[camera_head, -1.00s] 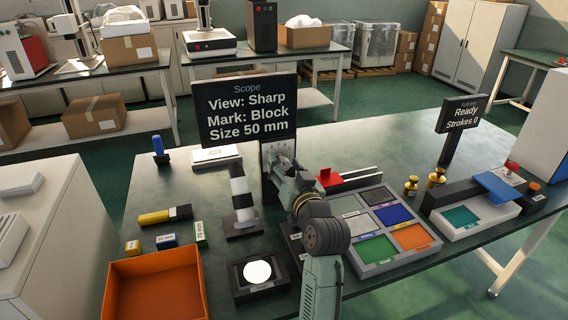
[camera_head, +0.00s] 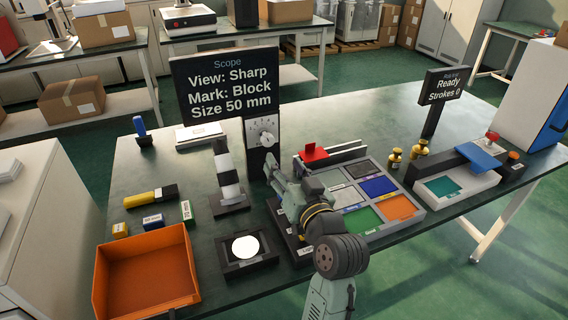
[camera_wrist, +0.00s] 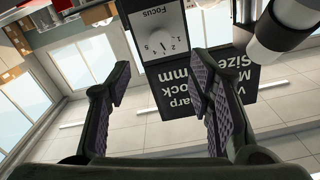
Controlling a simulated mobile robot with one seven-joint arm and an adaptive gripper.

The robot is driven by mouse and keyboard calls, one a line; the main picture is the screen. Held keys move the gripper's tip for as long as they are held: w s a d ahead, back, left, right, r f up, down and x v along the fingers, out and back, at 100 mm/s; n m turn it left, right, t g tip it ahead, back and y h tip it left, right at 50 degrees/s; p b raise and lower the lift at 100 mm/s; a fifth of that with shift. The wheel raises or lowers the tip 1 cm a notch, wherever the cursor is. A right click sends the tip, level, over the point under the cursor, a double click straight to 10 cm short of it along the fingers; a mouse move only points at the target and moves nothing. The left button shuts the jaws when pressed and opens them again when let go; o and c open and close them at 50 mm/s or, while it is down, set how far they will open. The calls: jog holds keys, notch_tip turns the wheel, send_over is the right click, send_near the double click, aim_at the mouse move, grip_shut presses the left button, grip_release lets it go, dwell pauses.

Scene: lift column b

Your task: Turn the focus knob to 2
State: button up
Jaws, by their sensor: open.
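The focus knob (camera_head: 267,139) is on a light dial plate on the dark post beside the Scope screen (camera_head: 226,86). In the wrist view the knob (camera_wrist: 161,46) shows upside down on its plate, with the word Focus and small numbers; I cannot surely read where its pointer stands. The screen reads View: Sharp, Mark: Block, Size 50 mm. My gripper (camera_head: 275,170) is just below and in front of the dial, apart from it. In the wrist view my gripper (camera_wrist: 161,84) is open and empty, its fingers wide apart below the dial plate.
A black-and-white column (camera_head: 227,175) stands left of the post. A lit pad (camera_head: 246,263) and an orange bin (camera_head: 145,275) are at the front left. A tray of coloured compartments (camera_head: 418,213) lies to the right. Brass weights (camera_head: 395,158) stand beyond it.

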aim_at(266, 135)
notch_tip(266, 135, up, 6)
jog(key=n+t+b, duration=0.1)
jog(key=n+b, duration=0.2)
jog(key=b, duration=0.1)
jog(key=w+a+f+n, duration=0.1)
jog(key=w, duration=0.3)
jog(key=w+a+f+n, duration=0.1)
jog(key=w+a+f, duration=0.1)
jog(key=w, duration=0.1)
jog(key=w+a+f+n+g+p, duration=0.1)
jog(key=w, duration=0.3)
jog(key=shift+w+a+f+n, duration=0.25)
jog(key=shift+w+n, duration=0.05)
grip_shut()
